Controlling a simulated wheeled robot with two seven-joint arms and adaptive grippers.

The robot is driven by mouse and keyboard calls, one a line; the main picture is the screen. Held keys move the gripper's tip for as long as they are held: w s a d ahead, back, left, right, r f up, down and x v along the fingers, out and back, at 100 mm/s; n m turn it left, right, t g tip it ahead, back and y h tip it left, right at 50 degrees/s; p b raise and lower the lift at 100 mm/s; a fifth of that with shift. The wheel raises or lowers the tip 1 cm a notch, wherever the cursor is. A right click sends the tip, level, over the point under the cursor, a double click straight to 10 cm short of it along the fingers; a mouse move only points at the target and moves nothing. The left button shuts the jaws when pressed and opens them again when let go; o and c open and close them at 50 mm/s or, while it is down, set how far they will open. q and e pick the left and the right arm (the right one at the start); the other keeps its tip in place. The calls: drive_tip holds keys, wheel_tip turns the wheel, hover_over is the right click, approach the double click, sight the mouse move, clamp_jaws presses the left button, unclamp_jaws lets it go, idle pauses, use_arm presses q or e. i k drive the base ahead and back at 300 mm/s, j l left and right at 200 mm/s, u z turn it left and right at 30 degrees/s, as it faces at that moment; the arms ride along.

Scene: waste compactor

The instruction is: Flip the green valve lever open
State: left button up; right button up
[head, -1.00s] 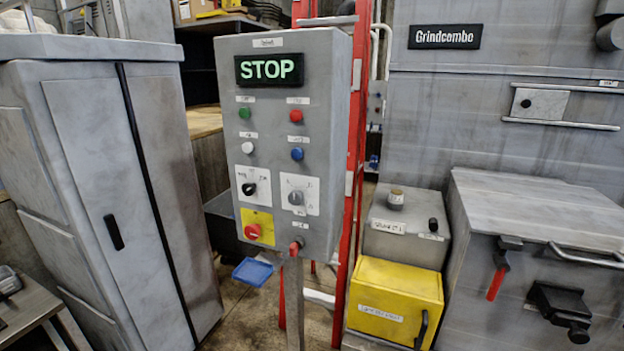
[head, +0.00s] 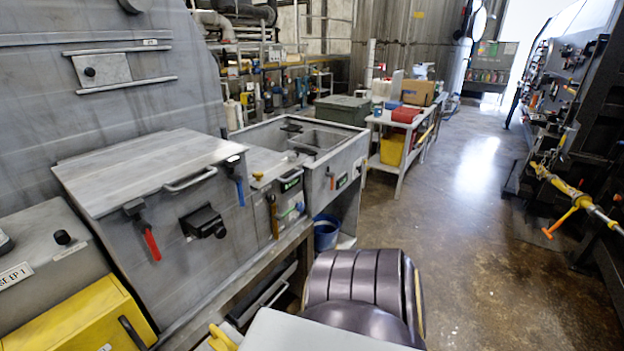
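I cannot make out a green valve lever for certain in the head view. Several levers hang on the grey machine (head: 130,170) at left. One is a red-handled lever (head: 151,243), another a blue-handled lever (head: 240,190) at the lid's right corner. A yellow-orange handle (head: 273,215) hangs on the lower unit to the right. A small green patch (head: 342,181) shows on the front of the open-topped grey basin (head: 350,160); it is too small to tell what it is. Neither of my grippers is in view.
A yellow box (head: 75,320) stands at bottom left. A blue bucket (head: 326,232) sits below the basin. A white table (head: 400,150) with boxes stands behind. Dark machinery (head: 600,130) with a yellow bar (head: 570,190) lines the right. The floor between is clear.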

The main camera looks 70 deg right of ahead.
sight(280, 217)
drive_tip(key=z, duration=2.15)
drive_tip(key=i+l+z, duration=0.7)
drive_tip(key=k+l, duration=0.05)
drive_tip(key=l, duration=0.05)
